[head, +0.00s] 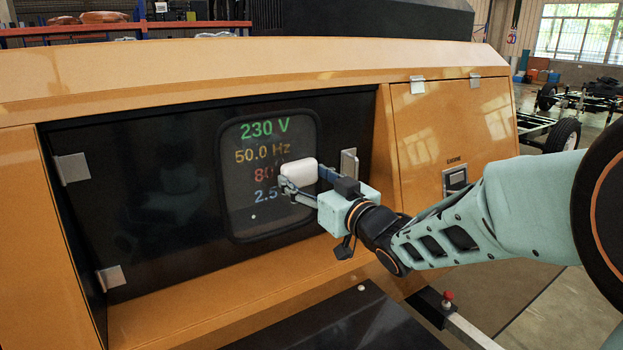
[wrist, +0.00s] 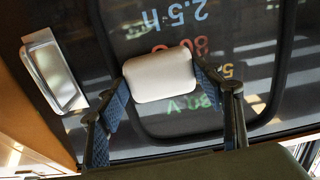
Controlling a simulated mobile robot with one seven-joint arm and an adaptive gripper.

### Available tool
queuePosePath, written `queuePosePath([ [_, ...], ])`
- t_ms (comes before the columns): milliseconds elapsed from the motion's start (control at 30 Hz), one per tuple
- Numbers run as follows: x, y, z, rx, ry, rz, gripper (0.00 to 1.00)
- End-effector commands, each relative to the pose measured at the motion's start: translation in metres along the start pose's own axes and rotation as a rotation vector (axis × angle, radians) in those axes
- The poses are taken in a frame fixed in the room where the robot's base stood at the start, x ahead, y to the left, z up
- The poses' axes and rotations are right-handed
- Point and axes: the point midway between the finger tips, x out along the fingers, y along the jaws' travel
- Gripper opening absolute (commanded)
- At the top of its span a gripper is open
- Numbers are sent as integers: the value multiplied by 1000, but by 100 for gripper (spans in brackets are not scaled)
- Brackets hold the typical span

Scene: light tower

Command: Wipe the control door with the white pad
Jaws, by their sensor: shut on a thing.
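The control door (head: 150,200) is a black panel set in the orange housing, with a dark window (head: 255,205) showing coloured readings. The white pad (head: 298,172) is in front of the window's right part and hides some of the readings. My gripper (head: 300,185) is shut on the pad. In the wrist view the pad (wrist: 160,74) sits between the two blue-lined fingers (wrist: 160,100), with the window behind it. I cannot tell whether the pad touches the glass.
A metal handle (head: 349,165) is on the door just right of my gripper; it shows at left in the wrist view (wrist: 55,73). Hinges (head: 72,168) are at the door's left edge. An orange engine door (head: 455,130) stands to the right. A ledge runs below.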

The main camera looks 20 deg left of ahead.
Motion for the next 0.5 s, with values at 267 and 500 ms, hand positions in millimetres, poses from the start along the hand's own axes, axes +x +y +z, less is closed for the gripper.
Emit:
queuePosePath([
  [267,0,5,-7,0,2,1,42],
  [500,-1,5,-18,1,1,0,41],
])
